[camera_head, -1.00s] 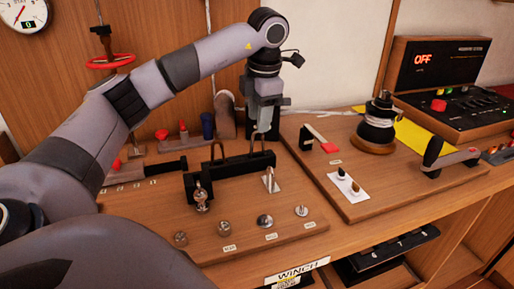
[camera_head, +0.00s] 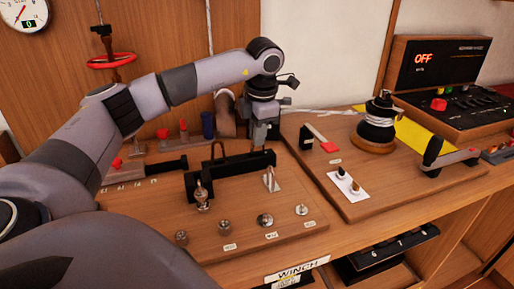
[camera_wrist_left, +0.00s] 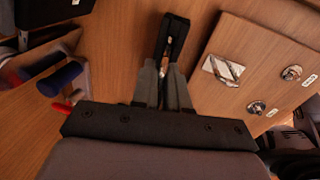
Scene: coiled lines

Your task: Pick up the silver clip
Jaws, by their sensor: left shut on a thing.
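My left gripper (camera_head: 261,143) is lowered at the far right end of a black bar (camera_head: 235,164) on the wooden board. In the left wrist view its fingers (camera_wrist_left: 163,70) are close together on a small piece. A bit of silver metal, which I take for the silver clip (camera_wrist_left: 168,42), shows at the fingertips inside a dark frame. Most of the clip is hidden by the fingers and frame. In the head view the clip cannot be made out. My right gripper is not in view.
A pale plate with a silver fitting (camera_head: 270,181) and several metal knobs (camera_head: 265,220) are on the board. A winch drum (camera_head: 376,128) and control box (camera_head: 445,85) stand to the right.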

